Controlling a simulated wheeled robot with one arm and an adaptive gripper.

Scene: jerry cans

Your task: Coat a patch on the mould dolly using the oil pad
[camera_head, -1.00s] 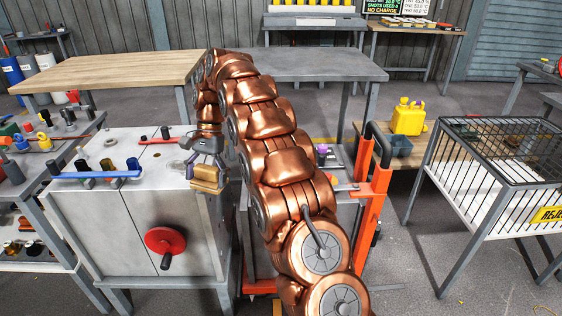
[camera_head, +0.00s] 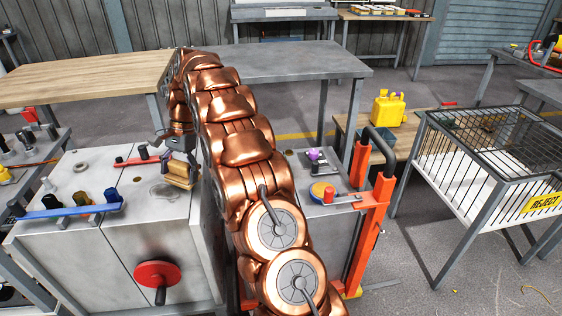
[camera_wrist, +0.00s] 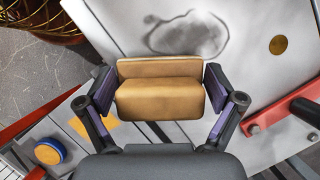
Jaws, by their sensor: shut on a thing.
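My gripper (camera_head: 178,160) is shut on the tan oil pad (camera_wrist: 160,95), a thick block held crosswise between both fingers. The pad also shows in the head view (camera_head: 178,174), over the back right of a grey two-part mould unit (camera_head: 130,245) with a red hand wheel. This looks like the mould dolly. On its pale top, a dark irregular outline marks a patch (camera_wrist: 187,34), just beyond the pad in the wrist view. It also shows as a faint ring in the head view (camera_head: 162,192). I cannot tell whether the pad touches the top.
The mould top carries a blue bar (camera_head: 70,209), a red bar (camera_head: 138,160) and several small knobs. My arm fills the middle of the view. To its right stand an orange lift frame (camera_head: 375,215), a yellow can (camera_head: 388,107) and a reject cage (camera_head: 480,170).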

